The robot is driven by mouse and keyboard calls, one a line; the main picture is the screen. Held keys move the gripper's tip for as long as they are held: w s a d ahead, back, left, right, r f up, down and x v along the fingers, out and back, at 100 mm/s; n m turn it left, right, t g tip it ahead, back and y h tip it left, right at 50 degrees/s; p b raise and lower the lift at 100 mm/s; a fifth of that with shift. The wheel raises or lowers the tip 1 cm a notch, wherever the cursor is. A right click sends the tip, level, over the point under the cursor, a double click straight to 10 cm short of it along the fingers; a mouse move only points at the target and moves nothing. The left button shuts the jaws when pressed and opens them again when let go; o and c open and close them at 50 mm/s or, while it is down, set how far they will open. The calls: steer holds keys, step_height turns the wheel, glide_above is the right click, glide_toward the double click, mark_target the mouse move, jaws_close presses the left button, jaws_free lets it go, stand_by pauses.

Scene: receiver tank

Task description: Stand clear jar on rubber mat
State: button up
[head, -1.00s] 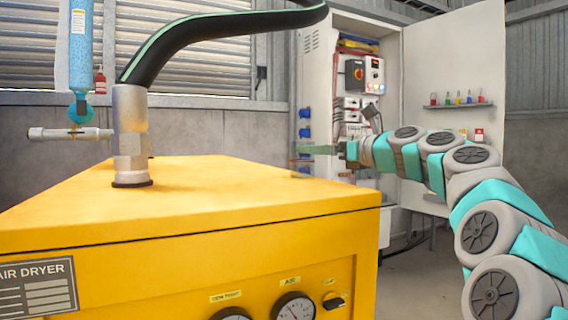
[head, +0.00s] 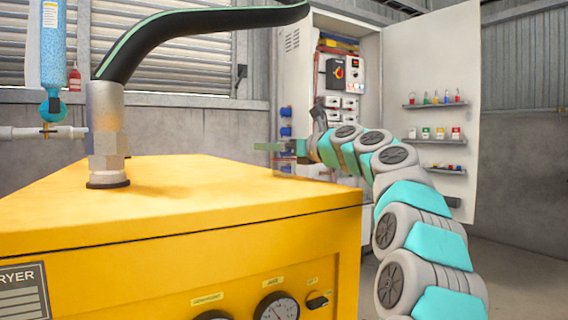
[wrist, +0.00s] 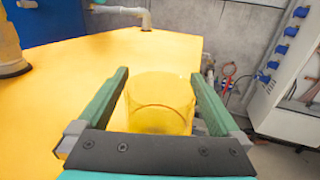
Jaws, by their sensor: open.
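A clear jar (wrist: 160,103) stands at the edge of the yellow dryer's flat top in the wrist view. The yellow shows through its wall. My gripper (wrist: 160,73) is open, with one green finger on each side of the jar; I cannot tell whether either touches it. In the head view my gripper (head: 270,147) is at the far right edge of the dryer top, and I cannot make out the jar there. I cannot make out a rubber mat in either view.
The yellow air dryer (head: 180,215) fills the left foreground. A metal pipe fitting (head: 105,135) with a black hose rises from its top. An open white cabinet (head: 325,50) stands behind, its door (head: 430,60) holding shelves of small bottles. Floor shows at the right.

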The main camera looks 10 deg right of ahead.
steer(key=shift+w+a, duration=0.1)
steer(key=shift+w, duration=0.05)
steer(key=c, duration=1.5)
steer(key=shift+r, duration=0.15)
